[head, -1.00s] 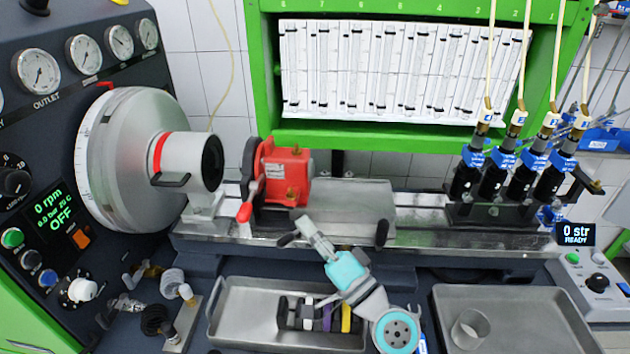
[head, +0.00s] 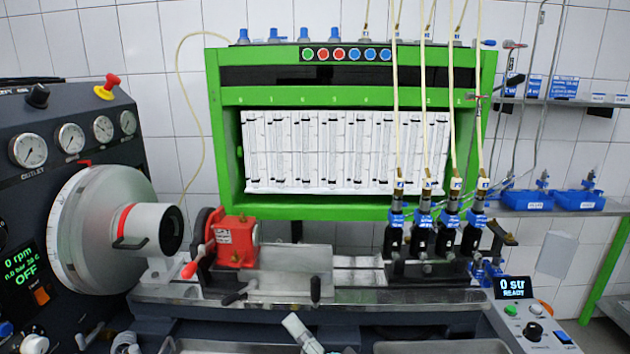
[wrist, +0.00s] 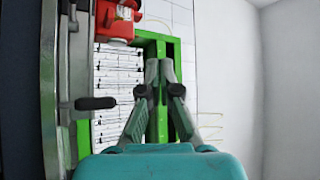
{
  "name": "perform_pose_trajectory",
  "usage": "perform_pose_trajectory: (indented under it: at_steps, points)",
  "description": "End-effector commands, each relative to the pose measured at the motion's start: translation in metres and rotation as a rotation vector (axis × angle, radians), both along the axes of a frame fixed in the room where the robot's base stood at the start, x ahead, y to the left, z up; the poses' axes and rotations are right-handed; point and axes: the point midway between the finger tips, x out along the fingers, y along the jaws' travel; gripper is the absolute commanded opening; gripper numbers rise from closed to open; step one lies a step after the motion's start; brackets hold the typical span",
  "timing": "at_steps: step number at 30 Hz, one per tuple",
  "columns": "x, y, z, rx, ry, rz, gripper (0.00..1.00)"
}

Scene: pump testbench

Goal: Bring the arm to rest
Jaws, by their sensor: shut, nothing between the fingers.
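My gripper (wrist: 158,72) is in the middle of the wrist view with its two fingertips together. Nothing is held between them. In the head view, a small part of my arm (head: 302,334) shows at the bottom edge, below the bench rail; the rest is cut off by the frame. The gripper appears apart from the bench, with the green cabinet (wrist: 163,125) behind it in the wrist view.
The red pump (head: 235,243) sits on the bench rail (head: 330,296), left of several black injectors with hoses (head: 421,240). The large grey drive wheel (head: 90,225) is at left. A control box (head: 536,330) stands at right. Tray edges (head: 440,347) show at the bottom.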

Motion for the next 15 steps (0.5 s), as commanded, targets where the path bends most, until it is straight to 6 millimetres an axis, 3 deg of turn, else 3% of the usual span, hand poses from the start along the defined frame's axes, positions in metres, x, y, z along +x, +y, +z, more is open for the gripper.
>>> perform_pose_trajectory:
  at_steps: [15]
  points:
    - [-0.022, -0.032, -0.069, -0.104, 0.068, -0.157, 0.0]
